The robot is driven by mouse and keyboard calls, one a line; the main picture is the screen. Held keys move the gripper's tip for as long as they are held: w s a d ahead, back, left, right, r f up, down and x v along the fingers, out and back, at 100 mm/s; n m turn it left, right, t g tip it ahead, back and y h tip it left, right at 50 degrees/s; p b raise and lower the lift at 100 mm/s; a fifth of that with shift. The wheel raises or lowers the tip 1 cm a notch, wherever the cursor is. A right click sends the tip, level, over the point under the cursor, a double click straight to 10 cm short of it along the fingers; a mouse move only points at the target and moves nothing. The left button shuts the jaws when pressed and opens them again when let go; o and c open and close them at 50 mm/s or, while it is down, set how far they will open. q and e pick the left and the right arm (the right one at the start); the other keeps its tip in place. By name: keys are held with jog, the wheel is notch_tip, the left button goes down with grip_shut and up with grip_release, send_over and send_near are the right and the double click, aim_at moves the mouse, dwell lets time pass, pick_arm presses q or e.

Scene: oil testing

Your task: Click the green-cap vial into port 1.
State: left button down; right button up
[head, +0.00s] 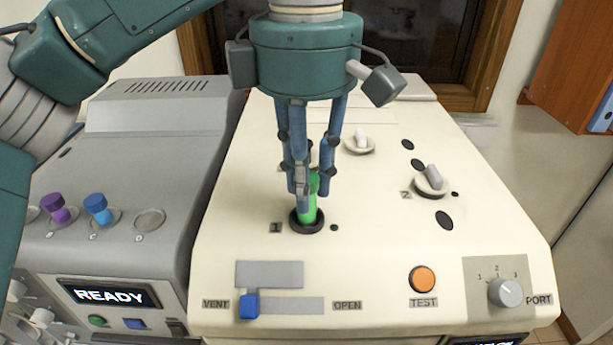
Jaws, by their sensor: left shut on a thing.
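My left gripper (301,188) points down over the cream machine (375,245) and is shut on the green-cap vial (311,205). The green of the vial shows between and below the fingers. Its lower end is at the black ring of port 1 (306,222), beside the label "1". The vial looks close to upright. I cannot tell how deep it sits in the port. Port 2 (431,185) stands to the right with a pale piece sticking up from it. My right gripper is not in view.
A blue slider (249,307) sits by VENT, left of OPEN. An orange TEST button (422,279) and a PORT knob (505,292) are at the front right. A grey machine (150,175) on the left holds a purple-cap vial (56,208) and a blue-cap vial (98,209); its screen reads READY.

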pick_arm(q)
jog(key=shift+f+b, duration=1.05)
jog(key=shift+f, duration=0.45)
dwell(0.5)
jog(key=c, duration=1.4)
grip_release()
jog(key=shift+c, duration=0.2)
jog(key=shift+r, duration=0.1)
